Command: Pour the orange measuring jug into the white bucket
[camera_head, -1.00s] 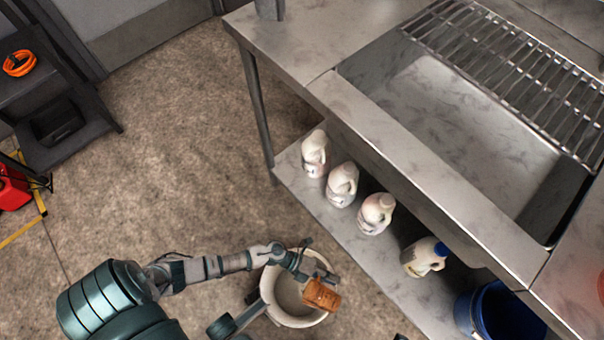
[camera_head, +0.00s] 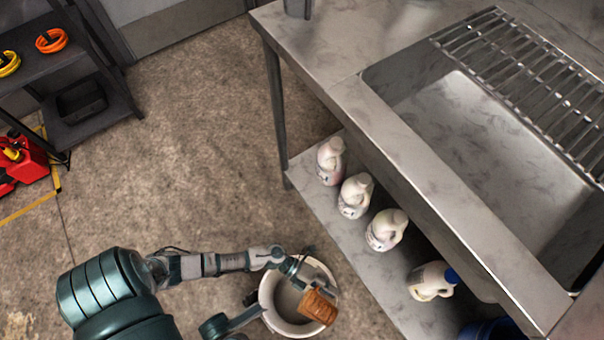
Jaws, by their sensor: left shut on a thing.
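The orange measuring jug (camera_head: 318,307) is tilted over the white bucket (camera_head: 265,300), towards the right side of its opening. My left gripper (camera_head: 305,284) is shut on the jug and holds it above the bucket. The gripper's fingers are small and partly merge with the jug in the picture. The white bucket stands on the floor and its inside looks pale; I cannot tell whether liquid is in it.
A steel sink table (camera_head: 400,150) stands at the right, with several white jugs (camera_head: 355,196) on its lower shelf (camera_head: 315,205). A blue bucket (camera_head: 488,330) is at the bottom right. A dark shelf (camera_head: 95,130) and red can (camera_head: 28,165) are at the left. Floor (camera_head: 190,150) between is clear.

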